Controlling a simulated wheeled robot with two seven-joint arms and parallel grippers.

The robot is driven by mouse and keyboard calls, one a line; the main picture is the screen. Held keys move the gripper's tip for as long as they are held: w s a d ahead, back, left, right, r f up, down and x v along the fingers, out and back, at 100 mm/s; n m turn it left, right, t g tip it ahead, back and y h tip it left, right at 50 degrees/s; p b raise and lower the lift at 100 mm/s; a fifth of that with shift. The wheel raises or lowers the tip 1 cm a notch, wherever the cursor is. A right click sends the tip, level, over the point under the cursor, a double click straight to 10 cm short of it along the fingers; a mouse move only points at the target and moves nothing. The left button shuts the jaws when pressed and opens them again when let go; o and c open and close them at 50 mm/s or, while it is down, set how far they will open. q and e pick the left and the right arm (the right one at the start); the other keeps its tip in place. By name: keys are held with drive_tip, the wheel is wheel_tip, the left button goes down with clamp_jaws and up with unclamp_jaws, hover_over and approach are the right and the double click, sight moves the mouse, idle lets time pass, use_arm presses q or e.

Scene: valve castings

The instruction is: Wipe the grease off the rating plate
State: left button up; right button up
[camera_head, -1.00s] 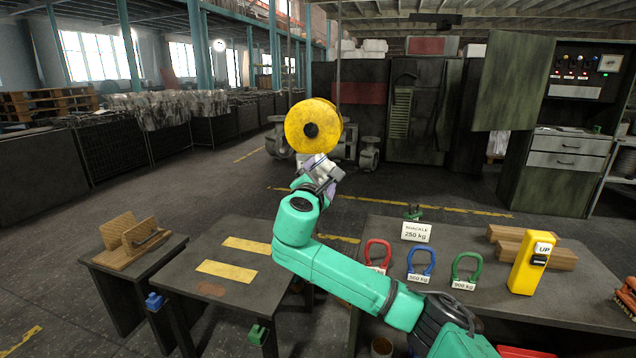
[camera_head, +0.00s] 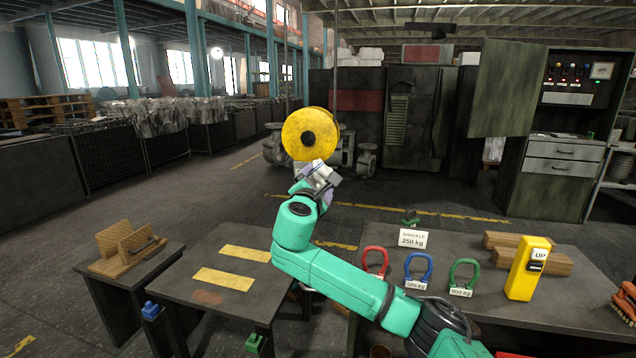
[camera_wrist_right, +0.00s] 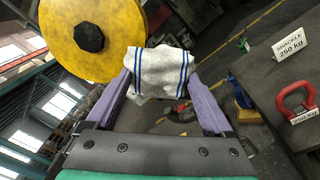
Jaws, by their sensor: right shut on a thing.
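My right gripper (camera_head: 319,174) is shut on a white cloth with blue stripes (camera_wrist_right: 158,72), bunched between its two purple fingers in the right wrist view. The cloth is just below a large yellow round body with a dark hub (camera_head: 311,133), at its lower edge. In the right wrist view the yellow body (camera_wrist_right: 88,14) stands beyond the cloth at upper left; I cannot tell whether they touch. I cannot make out a rating plate or grease on it. My left gripper is not in view.
On the right table are red, blue (camera_head: 418,268) and green shackles, a 250 kg sign (camera_head: 413,239), wooden blocks and a yellow UP control (camera_head: 529,268). The left table (camera_head: 200,250) has two yellow strips and a brownish stain. A wooden rack (camera_head: 128,246) stands far left.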

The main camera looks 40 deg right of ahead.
sight(294, 172)
drive_tip(key=shift+w+d, duration=0.4)
drive_tip(key=shift+d, duration=0.05)
drive_tip(key=shift+a, duration=0.1)
drive_tip(key=shift+w+a+p, duration=0.6)
drive_tip(key=shift+w+a, duration=0.15)
drive_tip(key=shift+w, duration=0.25)
drive_tip(key=shift+w+a+p, duration=0.55)
drive_tip(key=shift+w+a, duration=0.25)
drive_tip(key=shift+w, duration=0.2)
drive_tip(key=shift+w+a+p, duration=0.6)
drive_tip(key=shift+w+a, duration=0.15)
drive_tip(key=shift+w, duration=0.25)
drive_tip(key=shift+r, duration=0.1)
drive_tip(key=shift+s+d+p, duration=0.2)
drive_tip(key=shift+s+d, duration=0.65)
drive_tip(key=shift+s, duration=0.2)
drive_tip(key=shift+s+d+p, duration=0.25)
drive_tip(key=shift+s+d, duration=0.55)
drive_tip(key=shift+s, duration=0.25)
drive_tip(key=shift+s+d+p, duration=0.2)
drive_tip(key=shift+s+d, duration=0.65)
drive_tip(key=shift+s, duration=0.2)
